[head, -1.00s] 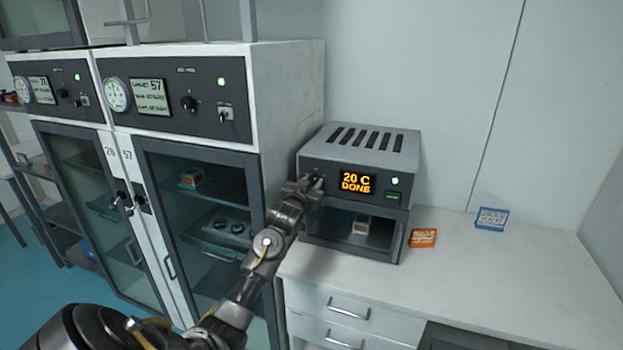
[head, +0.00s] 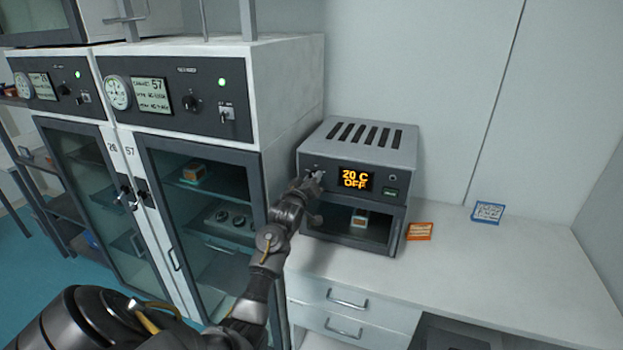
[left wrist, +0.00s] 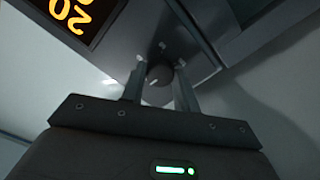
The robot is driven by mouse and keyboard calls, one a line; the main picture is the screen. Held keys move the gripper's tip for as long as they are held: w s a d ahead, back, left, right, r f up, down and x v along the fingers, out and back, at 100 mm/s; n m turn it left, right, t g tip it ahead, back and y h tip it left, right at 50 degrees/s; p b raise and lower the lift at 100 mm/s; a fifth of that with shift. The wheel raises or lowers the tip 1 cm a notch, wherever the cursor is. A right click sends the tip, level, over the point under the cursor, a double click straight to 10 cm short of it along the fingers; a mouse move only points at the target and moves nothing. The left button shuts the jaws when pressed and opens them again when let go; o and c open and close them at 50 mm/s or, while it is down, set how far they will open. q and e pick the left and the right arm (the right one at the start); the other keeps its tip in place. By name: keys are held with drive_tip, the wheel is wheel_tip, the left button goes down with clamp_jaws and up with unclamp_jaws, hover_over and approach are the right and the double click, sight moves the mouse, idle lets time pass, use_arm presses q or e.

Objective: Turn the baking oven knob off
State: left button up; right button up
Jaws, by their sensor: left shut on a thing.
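The small grey baking oven (head: 360,150) stands on the white bench in the head view. Its orange display (head: 355,179) reads "20 C OFF". My left gripper (head: 312,182) is at the left side of the oven's front panel and hides the knob there. In the left wrist view the dark round knob (left wrist: 159,74) shows between the two fingers of the left gripper (left wrist: 160,85), which is shut on it. Part of the display (left wrist: 75,15) is at the top left of that view. My right gripper is not in view.
A small box (head: 360,217) is behind the oven's window. An orange box (head: 419,231) and a blue one (head: 488,212) lie on the bench (head: 530,255) to the right. Tall glass-door cabinets (head: 205,215) stand to the left. The bench's right part is mostly clear.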

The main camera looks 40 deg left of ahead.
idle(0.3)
use_arm(q)
drive_tip(key=o, duration=1)
drive_tip(key=shift+c, duration=0.2)
drive_tip(key=b+v, duration=0.3)
drive_tip(key=v, duration=0.7)
drive_tip(key=shift+s, duration=0.35)
drive_tip(key=shift+d+f, duration=0.1)
drive_tip(key=shift+d, duration=0.1)
